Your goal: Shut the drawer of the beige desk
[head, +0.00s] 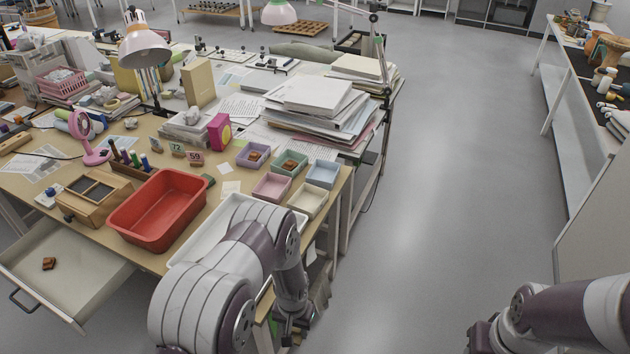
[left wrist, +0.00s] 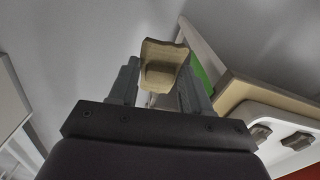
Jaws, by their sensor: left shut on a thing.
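The beige desk (head: 215,187) fills the left of the head view. Its drawer (head: 72,262) stands pulled out at the front left, with a brown sherd (head: 48,263) lying inside and a dark handle (head: 22,301) on its front. My left gripper (head: 292,332) is beside the desk's front right corner, well away from the drawer. In the left wrist view, its fingers (left wrist: 160,85) are shut on a tan sherd (left wrist: 163,62). My right arm shows at the lower right of the head view, but its fingers are out of frame.
A red bin (head: 157,208) and a white tray (head: 190,246), partly hidden by my left arm, are on the desk. The tray shows in the left wrist view (left wrist: 270,117) with sherds in it. Small coloured boxes (head: 271,187) stand behind. The floor right of the desk is clear.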

